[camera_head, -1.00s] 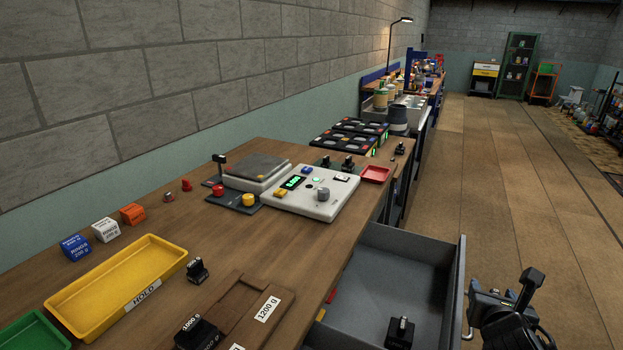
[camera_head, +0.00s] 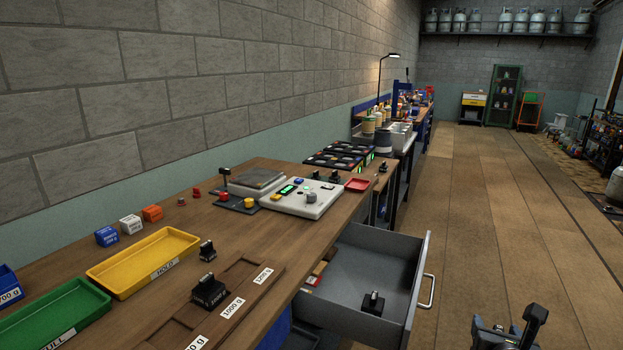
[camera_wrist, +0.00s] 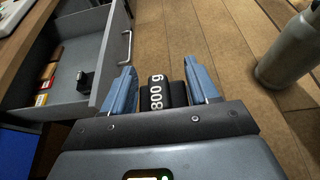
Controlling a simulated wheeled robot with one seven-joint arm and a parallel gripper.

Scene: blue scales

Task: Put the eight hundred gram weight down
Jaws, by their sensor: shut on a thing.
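The eight hundred gram weight (camera_wrist: 157,92) is black with a white "800 g" label. My gripper (camera_wrist: 162,88) is shut on it, between blue fingers in the wrist view. A wooden rack (camera_head: 245,292) with recesses and labels "1200 g" and "1000 g" lies on the bench's front edge. A black weight (camera_head: 208,292) sits on it.
The grey drawer (camera_head: 340,318) stands open with a black weight (camera_head: 373,303) inside. The bench (camera_head: 160,220) holds a yellow HOLD tray (camera_head: 125,285), a green tray (camera_head: 50,330), a small black weight (camera_head: 207,250) and a scale (camera_head: 257,180). A grey cylinder (camera_wrist: 292,50) stands on the floor.

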